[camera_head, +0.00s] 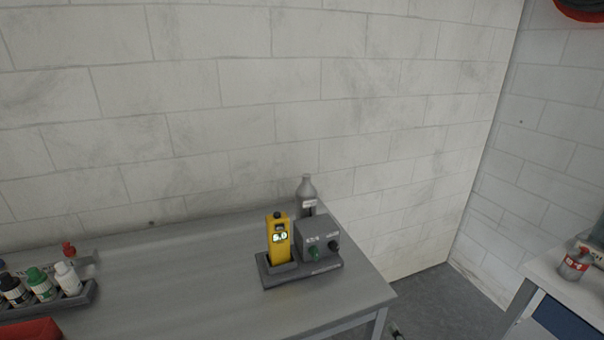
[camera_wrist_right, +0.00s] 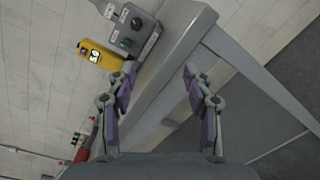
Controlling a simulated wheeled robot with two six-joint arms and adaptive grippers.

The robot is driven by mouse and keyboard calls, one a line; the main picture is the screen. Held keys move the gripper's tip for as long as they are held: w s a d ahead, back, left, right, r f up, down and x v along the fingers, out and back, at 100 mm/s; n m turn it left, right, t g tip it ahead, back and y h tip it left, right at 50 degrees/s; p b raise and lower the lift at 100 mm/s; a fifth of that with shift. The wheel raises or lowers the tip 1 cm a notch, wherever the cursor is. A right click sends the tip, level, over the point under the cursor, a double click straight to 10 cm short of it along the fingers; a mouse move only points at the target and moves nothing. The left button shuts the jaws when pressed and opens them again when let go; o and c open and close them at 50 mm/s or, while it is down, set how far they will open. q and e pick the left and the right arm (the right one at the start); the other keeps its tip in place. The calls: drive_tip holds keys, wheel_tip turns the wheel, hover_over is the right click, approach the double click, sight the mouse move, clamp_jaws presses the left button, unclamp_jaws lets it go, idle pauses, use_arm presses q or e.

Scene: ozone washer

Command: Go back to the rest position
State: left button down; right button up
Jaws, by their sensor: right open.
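My right gripper (camera_wrist_right: 159,80) is open and empty in the right wrist view, with its two purple-padded fingers well apart. The table's edge shows behind the gap between them. In the head view only a small dark part of this gripper (camera_head: 396,333) shows at the bottom edge, just right of the table's front leg. My left gripper is not in view.
The grey table (camera_head: 190,275) holds a yellow device (camera_head: 278,238) in a dock with a grey control box (camera_head: 318,238). A rack of small bottles (camera_head: 85,298) is at left. Another bench (camera_head: 535,275) stands right, beyond open floor.

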drive_tip(key=s+d+f+m+g+h, duration=0.25)
drive_tip(key=s+f+m, duration=0.2)
drive_tip(key=f, duration=0.55)
drive_tip(key=s+d+f+m+g+h, duration=0.2)
drive_tip(key=s+d+f+m, duration=0.3)
drive_tip(key=f, duration=0.6)
drive_tip(key=s+d+f+m+g+h, duration=0.2)
drive_tip(key=f+m+g, duration=0.1)
drive_tip(key=f+m, duration=0.55)
drive_tip(key=s+a+f+m+g, duration=0.2)
drive_tip(key=s+f+m+g, duration=0.2)
drive_tip(key=s+f, duration=0.4)
drive_tip(key=s+a+f+m+g, duration=0.3)
drive_tip(key=s+f, duration=0.5)
drive_tip(key=s, duration=0.8)
drive_tip(key=m+g, duration=0.1)
drive_tip(key=m, duration=0.1)
drive_tip(key=shift+s+a+f+m, duration=0.15)
drive_tip(key=shift+s+f+m, duration=0.15)
drive_tip(key=shift+s+f, duration=0.1)
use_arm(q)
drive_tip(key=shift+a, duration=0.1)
